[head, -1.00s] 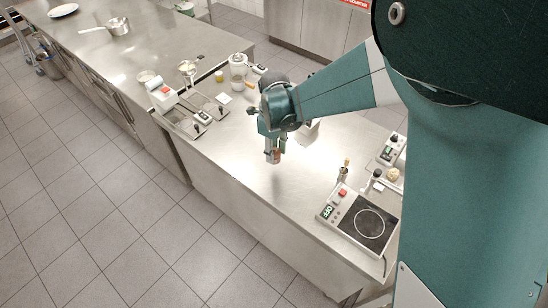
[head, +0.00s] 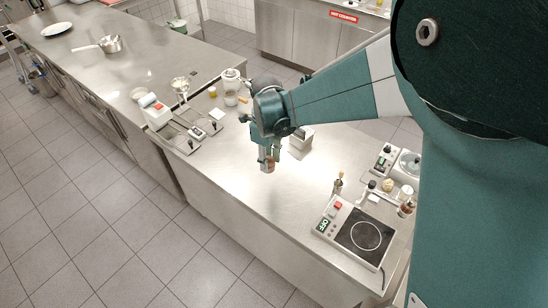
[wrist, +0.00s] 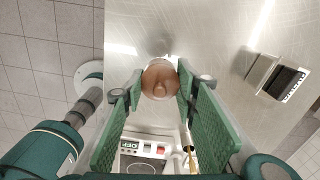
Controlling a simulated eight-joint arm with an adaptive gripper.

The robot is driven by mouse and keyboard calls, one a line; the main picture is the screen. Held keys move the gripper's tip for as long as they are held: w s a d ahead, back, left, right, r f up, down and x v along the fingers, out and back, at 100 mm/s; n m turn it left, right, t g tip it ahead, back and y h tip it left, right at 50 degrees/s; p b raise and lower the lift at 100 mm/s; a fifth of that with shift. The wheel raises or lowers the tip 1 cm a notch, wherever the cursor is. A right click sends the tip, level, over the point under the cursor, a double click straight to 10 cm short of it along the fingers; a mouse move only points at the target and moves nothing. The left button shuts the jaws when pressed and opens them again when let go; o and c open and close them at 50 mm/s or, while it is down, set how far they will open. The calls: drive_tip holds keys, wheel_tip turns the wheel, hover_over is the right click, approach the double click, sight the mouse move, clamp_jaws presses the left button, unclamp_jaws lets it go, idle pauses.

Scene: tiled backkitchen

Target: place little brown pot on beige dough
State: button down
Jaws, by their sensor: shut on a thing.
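My gripper (head: 268,168) is above the steel counter, pointing down. Its green fingers are shut on a small brown pot (wrist: 160,80), seen from above with a round knob-like middle in the wrist view. The pot also shows as a reddish-brown piece (head: 267,166) between the fingertips in the head view. A small beige lump (head: 387,185), which looks like the dough, sits at the right of the counter behind the hotplate, well to the right of my gripper. I cannot make out the dough in the wrist view.
A hotplate (head: 365,236) stands at the counter's front right. A bottle-like item (head: 337,187), a scale (head: 384,159) and a brown jar (head: 406,208) stand nearby. A metal box (head: 301,138) is behind my gripper. The counter (head: 235,175) is clear left of the gripper.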

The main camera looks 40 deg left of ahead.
drive_tip(key=shift+w+d, duration=0.1)
idle(0.4)
drive_tip(key=w+d+r+m, duration=0.3)
drive_tip(key=w+d, duration=1.1)
drive_tip(key=d, duration=0.5)
drive_tip(key=w+d+r+m, duration=0.3)
drive_tip(key=w+d, duration=1.1)
drive_tip(key=d, duration=0.4)
drive_tip(key=w+d+r+m, duration=0.1)
drive_tip(key=d+r+m, duration=0.1)
drive_tip(key=d, duration=2.1)
drive_tip(key=d+r+m+p, duration=0.1)
drive_tip(key=d+r+m, duration=0.2)
drive_tip(key=d, duration=1.9)
drive_tip(key=shift+w+d+r, duration=0.4)
drive_tip(key=shift+r, duration=0.1)
drive_tip(key=shift+f, duration=0.15)
drive_tip(key=shift+f, duration=2.8)
drive_tip(key=shift+f+p, duration=0.35)
drive_tip(key=shift+f, duration=1.7)
